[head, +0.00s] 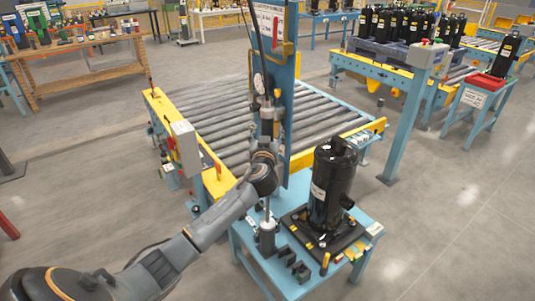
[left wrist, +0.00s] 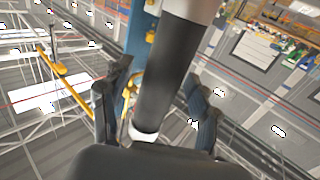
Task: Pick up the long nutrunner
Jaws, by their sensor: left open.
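The long nutrunner (head: 267,122) is a slim grey and black tool standing upright in front of the blue column, with a cable above it. Its lower end reaches a dark cylindrical holder (head: 267,238) on the blue table. My left gripper (head: 265,158) is at the nutrunner's middle and hides part of it. In the left wrist view the nutrunner's dark barrel (left wrist: 172,80) lies between the two spread fingers of my left gripper (left wrist: 155,105). The fingers stand apart on either side; I cannot tell whether either touches it. My right gripper is not in view.
A black compressor (head: 332,190) stands on the blue table (head: 295,285), right of the nutrunner. The blue column (head: 285,60) rises close behind. A roller conveyor (head: 215,112) lies beyond, with a grey box (head: 186,147) at its front left. Open floor (head: 460,200) is at right.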

